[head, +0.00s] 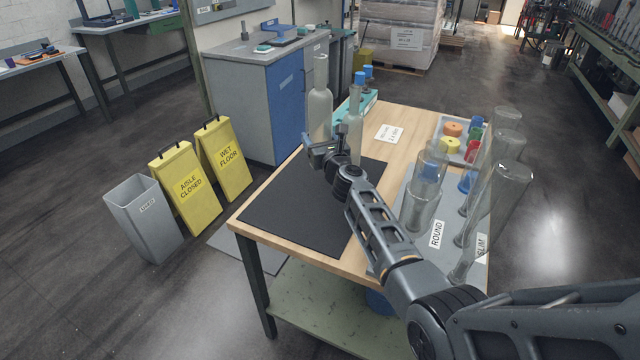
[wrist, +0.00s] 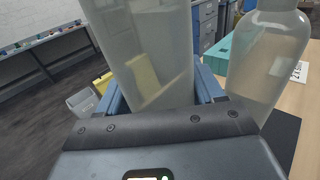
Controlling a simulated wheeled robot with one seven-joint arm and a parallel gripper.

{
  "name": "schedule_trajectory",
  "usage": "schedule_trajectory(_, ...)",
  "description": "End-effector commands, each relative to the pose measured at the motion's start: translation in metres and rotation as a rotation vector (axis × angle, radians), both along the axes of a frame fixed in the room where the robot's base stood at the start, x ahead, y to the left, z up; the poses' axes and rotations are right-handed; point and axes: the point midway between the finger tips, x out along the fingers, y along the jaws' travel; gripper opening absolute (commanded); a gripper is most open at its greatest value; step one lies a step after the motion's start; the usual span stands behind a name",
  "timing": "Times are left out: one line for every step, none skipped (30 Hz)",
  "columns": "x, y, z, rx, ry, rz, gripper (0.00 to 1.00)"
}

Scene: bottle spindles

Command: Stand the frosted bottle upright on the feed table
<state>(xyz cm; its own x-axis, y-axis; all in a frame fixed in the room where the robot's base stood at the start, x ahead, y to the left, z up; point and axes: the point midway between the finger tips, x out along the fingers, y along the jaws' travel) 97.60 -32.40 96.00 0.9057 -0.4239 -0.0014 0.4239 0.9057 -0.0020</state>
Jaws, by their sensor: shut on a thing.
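My gripper (head: 322,144) is shut on a tall frosted bottle (head: 319,104) above the far left part of the wooden table. The bottle is upright, neck up, in the head view. In the wrist view this bottle (wrist: 150,45) stands between the two blue fingers. Its base is hidden behind the gripper in the head view, so I cannot tell whether it touches the table (head: 395,118). A second pale bottle (head: 355,122) stands upright just to the right; it also shows in the wrist view (wrist: 268,62), apart from the held one.
A black mat (head: 290,212) covers the table's near left and is bare. A grey board (head: 390,252) on the right carries several clear vessels (head: 424,190) and tilted tubes. A teal rack (head: 370,103) stands behind the bottles. A tray (head: 440,126) of coloured caps is at the far right.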

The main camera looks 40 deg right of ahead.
Motion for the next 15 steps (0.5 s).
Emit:
schedule_trajectory(-0.01, 0.007, -0.01, 0.0, 0.001, 0.001, 0.18)
schedule_trajectory(-0.015, 0.011, -0.013, 0.001, 0.0, 0.001, 0.18)
schedule_trajectory(-0.021, 0.016, -0.017, 0.001, 0.0, 0.001, 0.18)
schedule_trajectory(-0.026, 0.019, -0.023, 0.0, 0.0, 0.001, 0.18)
schedule_trajectory(-0.031, 0.023, -0.026, 0.0, -0.001, 0.001, 0.18)
schedule_trajectory(-0.038, 0.028, -0.031, 0.0, 0.0, 0.001, 0.18)
schedule_trajectory(-0.042, 0.032, -0.034, 0.001, 0.0, 0.001, 0.18)
schedule_trajectory(-0.047, 0.035, -0.038, 0.0, -0.001, 0.002, 0.18)
schedule_trajectory(-0.053, 0.039, -0.042, 0.0, -0.001, 0.002, 0.18)
schedule_trajectory(-0.057, 0.042, -0.045, 0.0, -0.001, 0.002, 0.18)
schedule_trajectory(-0.06, 0.045, -0.047, -0.001, -0.002, 0.002, 0.18)
schedule_trajectory(-0.065, 0.048, -0.05, -0.001, -0.002, 0.001, 0.18)
schedule_trajectory(-0.067, 0.05, -0.051, -0.001, -0.002, 0.001, 0.18)
schedule_trajectory(-0.069, 0.051, -0.053, -0.001, -0.002, 0.001, 0.18)
schedule_trajectory(-0.071, 0.053, -0.054, -0.001, -0.002, 0.001, 0.18)
